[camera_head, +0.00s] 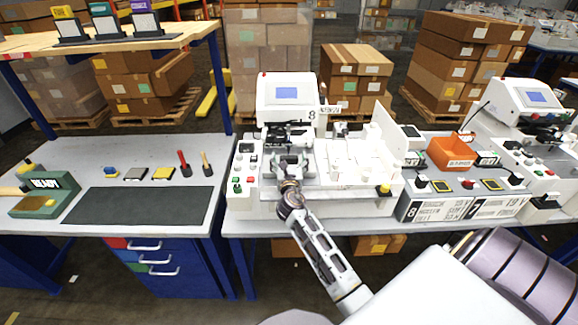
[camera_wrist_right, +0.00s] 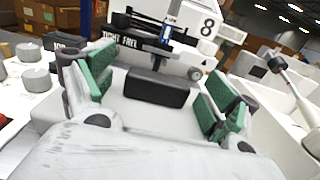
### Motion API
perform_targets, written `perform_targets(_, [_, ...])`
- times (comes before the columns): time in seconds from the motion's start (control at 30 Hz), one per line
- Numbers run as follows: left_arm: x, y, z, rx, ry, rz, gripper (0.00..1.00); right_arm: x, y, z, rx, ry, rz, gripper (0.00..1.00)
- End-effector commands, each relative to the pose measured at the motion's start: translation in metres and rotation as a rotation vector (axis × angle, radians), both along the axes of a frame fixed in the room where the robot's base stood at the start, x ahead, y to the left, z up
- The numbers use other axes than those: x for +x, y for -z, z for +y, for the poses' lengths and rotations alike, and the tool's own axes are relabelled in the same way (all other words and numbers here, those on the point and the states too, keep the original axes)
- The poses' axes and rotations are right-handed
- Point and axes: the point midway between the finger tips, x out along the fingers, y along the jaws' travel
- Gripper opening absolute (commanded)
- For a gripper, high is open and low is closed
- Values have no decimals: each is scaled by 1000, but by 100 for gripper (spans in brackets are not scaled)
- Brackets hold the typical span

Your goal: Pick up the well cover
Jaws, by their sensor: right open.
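My right gripper (camera_head: 291,165) reaches over the white plotter station numbered 8 (camera_head: 290,90), just in front of its pen carriage. In the right wrist view its green-padded fingers (camera_wrist_right: 160,92) are spread apart with nothing clamped between them. A dark rounded block (camera_wrist_right: 158,86) stands beyond and between the fingertips on a pale surface; it may be the well cover, but I cannot be sure. A gap shows between it and each pad. My left gripper is not in view.
An upright white panel (camera_head: 389,132) stands at the station's right side, beside white compartments (camera_head: 350,165). Buttons (camera_head: 240,168) line its left side. An orange bin (camera_head: 450,153) is farther right. A dark mat (camera_head: 145,206) lies on the left table.

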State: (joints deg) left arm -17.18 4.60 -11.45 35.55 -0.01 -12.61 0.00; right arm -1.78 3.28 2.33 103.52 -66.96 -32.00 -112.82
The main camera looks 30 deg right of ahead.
Motion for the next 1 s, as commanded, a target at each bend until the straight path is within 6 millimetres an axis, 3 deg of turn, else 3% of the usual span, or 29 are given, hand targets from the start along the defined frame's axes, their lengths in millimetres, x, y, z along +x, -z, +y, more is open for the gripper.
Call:
perform_targets(0.37, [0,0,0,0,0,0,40,0,0,0,0,0,0,88])
perform_targets(0.8, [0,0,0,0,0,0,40,0,0,0,0,0,0,36])
perform_targets(1.0, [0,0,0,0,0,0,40,0,0,0,0,0,0,36])
